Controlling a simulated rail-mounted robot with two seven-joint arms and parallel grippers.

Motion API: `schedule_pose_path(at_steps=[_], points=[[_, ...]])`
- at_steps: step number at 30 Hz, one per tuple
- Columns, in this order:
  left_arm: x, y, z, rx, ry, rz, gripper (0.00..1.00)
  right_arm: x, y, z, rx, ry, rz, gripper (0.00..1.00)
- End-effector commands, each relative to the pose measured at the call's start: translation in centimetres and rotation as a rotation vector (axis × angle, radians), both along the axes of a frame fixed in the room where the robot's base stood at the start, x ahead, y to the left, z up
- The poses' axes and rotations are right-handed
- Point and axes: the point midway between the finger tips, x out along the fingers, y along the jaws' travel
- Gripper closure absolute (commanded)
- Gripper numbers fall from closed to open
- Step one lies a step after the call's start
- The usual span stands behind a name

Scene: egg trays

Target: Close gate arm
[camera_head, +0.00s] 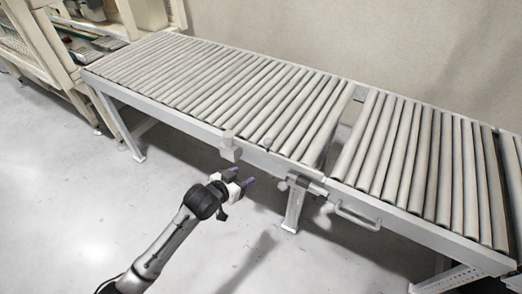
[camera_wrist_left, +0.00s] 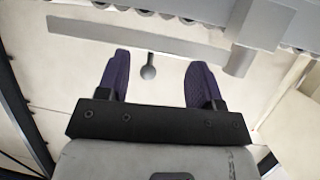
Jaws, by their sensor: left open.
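A grey roller conveyor (camera_head: 185,105) runs along the wall, with a separate roller section (camera_head: 415,165) to its right. A flat grey bar (camera_wrist_left: 130,38) with a block (camera_wrist_left: 262,32) at one end shows in the left wrist view. A small round knob on a stem (camera_wrist_left: 148,70) shows between my fingers there; whether it is touched cannot be told. In the head view, a block (camera_head: 228,143) and a round knob (camera_head: 283,186) show along the conveyor's front side. My left gripper (camera_head: 243,177), with purple fingertips, is open and empty in front of that side. My right gripper is not in view.
A curved handle (camera_head: 357,217) sticks out from the right section's front. A narrow gap (camera_head: 347,118) separates the two roller sections. A support leg (camera_head: 294,208) stands below the joint. Shelving (camera_head: 45,45) stands at the upper left. The floor (camera_head: 75,205) in front is clear.

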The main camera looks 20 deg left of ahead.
Motion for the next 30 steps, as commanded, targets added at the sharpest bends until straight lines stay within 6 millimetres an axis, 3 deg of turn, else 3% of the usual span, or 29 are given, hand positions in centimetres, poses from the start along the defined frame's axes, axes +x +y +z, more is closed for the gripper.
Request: schedule_pose_path(at_steps=[9, 17, 30], points=[[1.4, -0.5, 4.0, -0.244, -0.278, -0.004, 0.4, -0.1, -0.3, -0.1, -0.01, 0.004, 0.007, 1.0], [2.8, -0.9, 4.8, -0.286, -0.327, -0.002, 0.4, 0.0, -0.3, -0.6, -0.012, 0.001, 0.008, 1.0], [10.4, -3.3, 4.7, -0.282, -0.326, -0.002, 0.4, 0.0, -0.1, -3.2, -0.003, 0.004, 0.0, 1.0]])
